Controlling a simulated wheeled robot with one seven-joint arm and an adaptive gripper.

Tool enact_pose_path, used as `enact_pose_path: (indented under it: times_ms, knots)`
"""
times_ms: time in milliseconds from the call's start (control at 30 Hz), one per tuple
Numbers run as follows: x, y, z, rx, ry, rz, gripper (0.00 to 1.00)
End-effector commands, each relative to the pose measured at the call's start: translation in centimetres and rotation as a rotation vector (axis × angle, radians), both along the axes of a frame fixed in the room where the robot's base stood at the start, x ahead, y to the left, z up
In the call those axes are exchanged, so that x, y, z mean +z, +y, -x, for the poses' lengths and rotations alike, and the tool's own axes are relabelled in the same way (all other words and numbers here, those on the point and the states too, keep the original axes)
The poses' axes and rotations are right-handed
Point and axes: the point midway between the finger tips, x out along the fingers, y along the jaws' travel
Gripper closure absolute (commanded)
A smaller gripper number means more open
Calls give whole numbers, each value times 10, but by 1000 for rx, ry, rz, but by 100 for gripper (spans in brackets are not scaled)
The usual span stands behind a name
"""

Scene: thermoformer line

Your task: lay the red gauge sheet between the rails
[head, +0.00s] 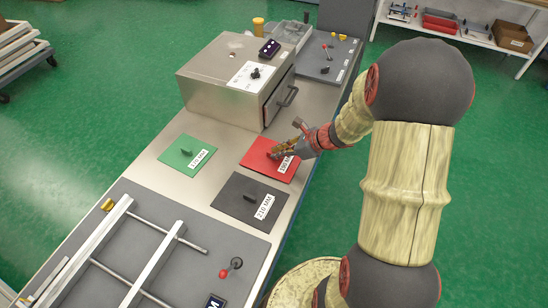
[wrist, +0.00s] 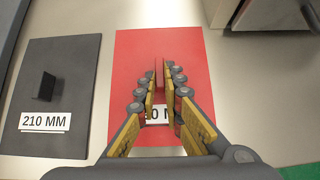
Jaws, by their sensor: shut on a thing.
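The rails (head: 100,238) are two pale parallel bars on the grey station at the lower left, joined by thin rods.
A green sheet (head: 188,151) and a dark grey 210 MM sheet (head: 238,205) lie nearby, each with an upright tab. A metal box with a handle (head: 225,85) stands behind. A red-knobbed lever (head: 224,273) stands right of the rails.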

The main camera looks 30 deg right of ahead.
Motion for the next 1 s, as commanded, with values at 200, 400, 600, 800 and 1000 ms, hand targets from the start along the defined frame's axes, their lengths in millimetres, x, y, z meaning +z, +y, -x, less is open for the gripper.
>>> enact_pose_path:
  times_ms: [200,400,600,800,1000]
  knots:
    - [10,0,0,0,0,0,100]
    - [17,0,0,0,0,0,100]
    - [25,0,0,0,0,0,100]
    - [32,0,0,1,0,1,100]
    - [39,0,0,1,0,1,100]
